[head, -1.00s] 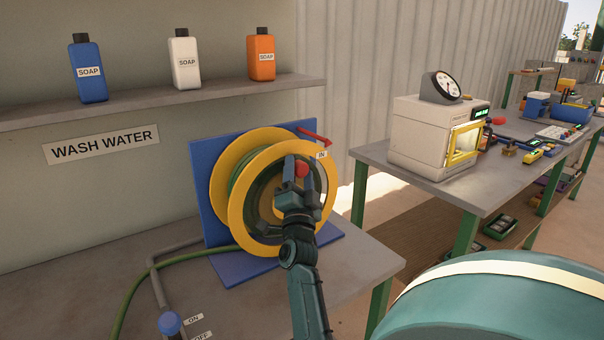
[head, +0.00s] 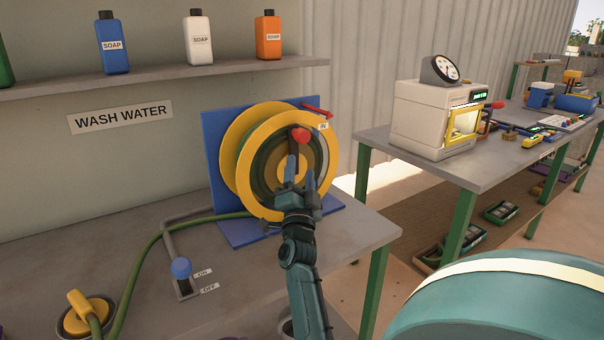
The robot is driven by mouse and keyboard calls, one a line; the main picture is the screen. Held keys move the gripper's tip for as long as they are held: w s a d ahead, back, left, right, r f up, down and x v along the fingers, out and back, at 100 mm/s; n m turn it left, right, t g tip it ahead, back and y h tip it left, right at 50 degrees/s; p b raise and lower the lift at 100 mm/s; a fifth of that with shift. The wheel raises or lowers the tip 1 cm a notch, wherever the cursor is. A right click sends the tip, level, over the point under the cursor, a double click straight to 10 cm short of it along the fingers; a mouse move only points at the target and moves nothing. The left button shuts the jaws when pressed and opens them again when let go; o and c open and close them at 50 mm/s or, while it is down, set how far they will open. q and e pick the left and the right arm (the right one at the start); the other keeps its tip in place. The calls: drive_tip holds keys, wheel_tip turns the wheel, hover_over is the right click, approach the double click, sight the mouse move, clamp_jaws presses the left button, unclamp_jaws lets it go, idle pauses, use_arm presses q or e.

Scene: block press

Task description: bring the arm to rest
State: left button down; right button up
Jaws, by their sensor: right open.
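My right gripper (head: 300,176) is in front of the yellow hose reel (head: 240,163), its fingers pointing up and apart. It is open and holds nothing. The reel's red crank knob (head: 300,135) shows just above the fingertips, clear of them in the picture. The reel stands on a blue bracket (head: 213,150) on the grey bench. The lower part of the reel is hidden behind my gripper. My left gripper is not in view.
A blue-topped ON/OFF lever (head: 181,268) and a yellow nozzle (head: 88,308) with a green hose (head: 146,250) are on the left bench. Soap bottles (head: 113,45) line the shelf. A white oven (head: 432,120) stands on the right table.

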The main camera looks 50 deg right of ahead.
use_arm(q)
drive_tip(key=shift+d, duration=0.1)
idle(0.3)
use_arm(e)
drive_tip(key=s+a+f+n+t+y+p, duration=0.1)
drive_tip(key=s+a+f+n+y+p, duration=0.1)
drive_tip(key=a+f+n+y, duration=0.65)
drive_tip(key=s+a+f+n+t+y+p, duration=0.1)
drive_tip(key=a+f+n+y+p, duration=0.1)
drive_tip(key=a+f+n+y, duration=0.6)
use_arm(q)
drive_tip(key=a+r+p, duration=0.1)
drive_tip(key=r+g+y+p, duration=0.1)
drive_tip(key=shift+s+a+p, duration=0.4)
use_arm(e)
drive_tip(key=s+a+f+n+g+y, duration=0.2)
drive_tip(key=s+a+f+n+g, duration=0.1)
drive_tip(key=s+a, duration=0.6)
drive_tip(key=s+a+f+n+g+y, duration=0.3)
drive_tip(key=s+a+f+n+g, duration=0.1)
drive_tip(key=s+a, duration=0.6)
drive_tip(key=shift+f+g, duration=0.3)
drive_tip(key=shift+f, duration=0.5)
